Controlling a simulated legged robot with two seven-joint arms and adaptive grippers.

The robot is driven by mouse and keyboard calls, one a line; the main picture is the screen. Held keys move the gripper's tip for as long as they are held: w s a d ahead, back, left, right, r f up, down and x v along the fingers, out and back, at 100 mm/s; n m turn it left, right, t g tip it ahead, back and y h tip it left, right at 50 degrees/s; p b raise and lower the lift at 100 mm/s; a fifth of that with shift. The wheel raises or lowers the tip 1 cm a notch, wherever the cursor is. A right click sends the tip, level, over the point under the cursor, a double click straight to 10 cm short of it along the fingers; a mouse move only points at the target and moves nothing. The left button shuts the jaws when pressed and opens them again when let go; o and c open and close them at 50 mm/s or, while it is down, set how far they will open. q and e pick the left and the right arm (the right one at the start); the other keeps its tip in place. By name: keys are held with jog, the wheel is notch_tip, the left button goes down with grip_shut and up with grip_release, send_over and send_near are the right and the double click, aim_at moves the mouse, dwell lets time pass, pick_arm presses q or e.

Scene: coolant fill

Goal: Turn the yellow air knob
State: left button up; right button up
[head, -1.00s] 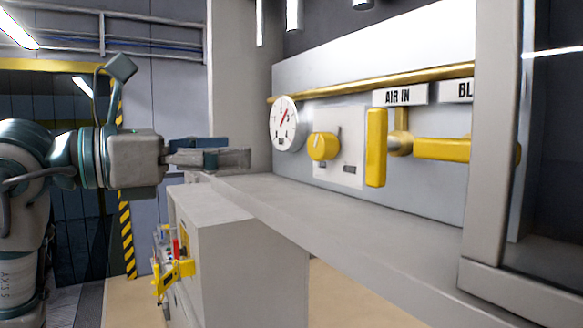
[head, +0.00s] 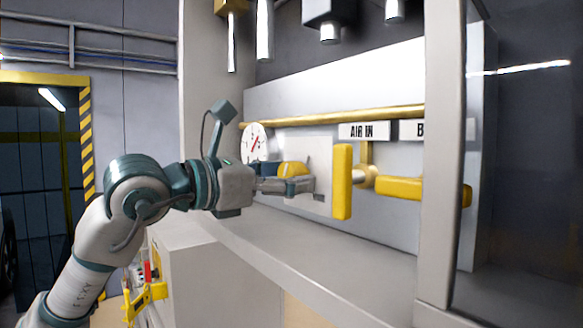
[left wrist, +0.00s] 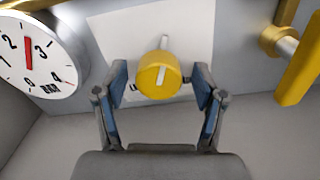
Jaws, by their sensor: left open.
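In the head view the knob (head: 294,169) is partly hidden by my left gripper (head: 300,186). My right gripper is not in view.
A dial gauge (head: 254,142) with a red needle is left of the knob. A bare grey ledge (head: 290,249) runs below. A grey post (head: 437,150) stands further right.

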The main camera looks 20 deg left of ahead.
pick_arm(q)
jog(key=shift+w+d, duration=0.15)
jog(key=shift+w, duration=0.25)
jog(key=shift+a, duration=0.2)
jog(key=shift+c, duration=0.5)
jog(key=shift+s, duration=0.2)
jog(key=c, duration=1)
jog(key=shift+d+m+p, duration=0.1)
jog(key=shift+m+p, duration=0.3)
jog(key=shift+m, duration=0.4)
jog(key=shift+c, duration=0.2)
jog(key=shift+m+p, duration=0.3)
jog(key=shift+m, duration=0.7)
